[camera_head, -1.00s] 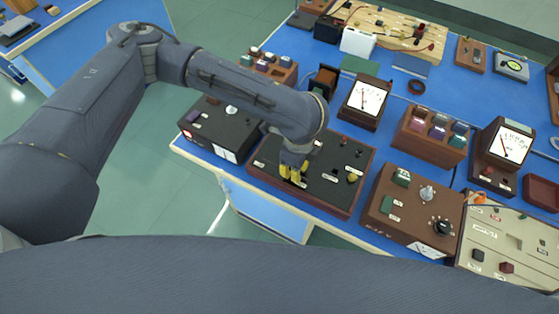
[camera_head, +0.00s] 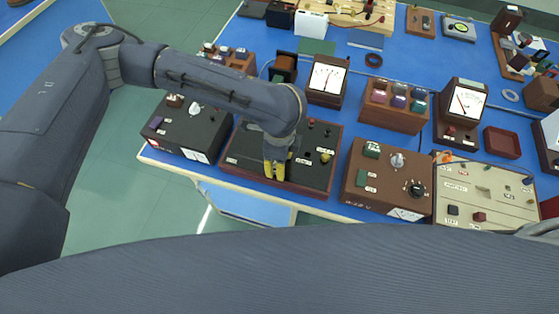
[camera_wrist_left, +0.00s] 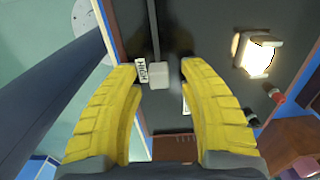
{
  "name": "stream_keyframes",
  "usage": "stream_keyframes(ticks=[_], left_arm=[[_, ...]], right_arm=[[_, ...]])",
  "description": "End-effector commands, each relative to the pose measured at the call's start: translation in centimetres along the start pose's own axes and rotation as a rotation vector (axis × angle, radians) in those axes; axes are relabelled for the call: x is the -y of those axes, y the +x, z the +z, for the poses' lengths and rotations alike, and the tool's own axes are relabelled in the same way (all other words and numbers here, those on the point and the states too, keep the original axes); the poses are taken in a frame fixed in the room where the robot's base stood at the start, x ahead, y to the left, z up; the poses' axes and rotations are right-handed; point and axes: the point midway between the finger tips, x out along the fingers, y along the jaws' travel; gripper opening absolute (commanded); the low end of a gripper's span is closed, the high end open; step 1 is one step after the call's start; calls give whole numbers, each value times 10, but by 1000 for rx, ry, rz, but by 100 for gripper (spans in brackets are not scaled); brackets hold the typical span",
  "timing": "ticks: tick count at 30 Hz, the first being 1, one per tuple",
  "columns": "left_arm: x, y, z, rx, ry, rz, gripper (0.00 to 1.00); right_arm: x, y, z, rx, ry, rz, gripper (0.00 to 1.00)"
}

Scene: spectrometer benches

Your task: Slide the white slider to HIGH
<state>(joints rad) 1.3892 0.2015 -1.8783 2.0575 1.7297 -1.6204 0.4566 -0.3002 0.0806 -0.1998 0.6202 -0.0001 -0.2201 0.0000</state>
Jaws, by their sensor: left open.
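The white slider (camera_wrist_left: 160,73) shows in the left wrist view as a small pale block at the near end of a straight grey slot. The HIGH label (camera_wrist_left: 142,71) lies right beside it, on its left. My left gripper (camera_wrist_left: 160,75) is open, its yellow fingers on either side of the slider and label. I cannot tell whether a finger touches the slider. In the head view my left gripper (camera_head: 275,172) points down over the black panel (camera_head: 312,176) in a wooden frame, and hides the slider. My right gripper is not in view.
A lit lamp (camera_wrist_left: 258,55) stands on the panel in the wrist view. A black box (camera_head: 186,128) is left of the panel, a brown box (camera_head: 372,188) right of it. A meter (camera_head: 327,82) stands behind. The blue bench (camera_head: 350,135) is crowded.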

Motion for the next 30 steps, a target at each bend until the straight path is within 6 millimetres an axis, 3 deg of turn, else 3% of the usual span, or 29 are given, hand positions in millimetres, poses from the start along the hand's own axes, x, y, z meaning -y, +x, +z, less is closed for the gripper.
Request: stream_keyframes(ticks=[8,24,30], left_arm=[[0,-9,1,1,2,-1,42],[1,-89,0,2,2,-3,42],[1,-109,0,1,1,-2,42]], right_arm=[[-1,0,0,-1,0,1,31],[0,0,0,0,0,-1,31],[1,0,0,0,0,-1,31]])
